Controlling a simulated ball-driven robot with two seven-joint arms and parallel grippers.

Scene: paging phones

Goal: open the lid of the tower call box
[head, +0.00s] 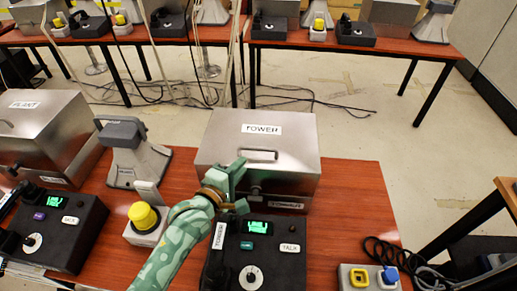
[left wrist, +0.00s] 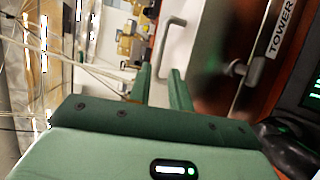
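The tower call box (head: 300,165) is a silver metal box with a TOWER label on its lid, which is closed. A lid handle (head: 260,155) sits near the front edge of the top; a handle also shows in the left wrist view (left wrist: 167,36). A dark knob (head: 255,191) is on the front face. My left gripper (head: 241,185) is in front of the box, partly covering its front left. I cannot tell whether a finger touches the box. My right gripper is not in view.
A black phone console (head: 265,257) with a TOWER handset (head: 219,240) stands in front of the box. A yellow button (head: 143,214) and a grey speaker (head: 135,160) stand left, beside the PLANT box (head: 40,130).

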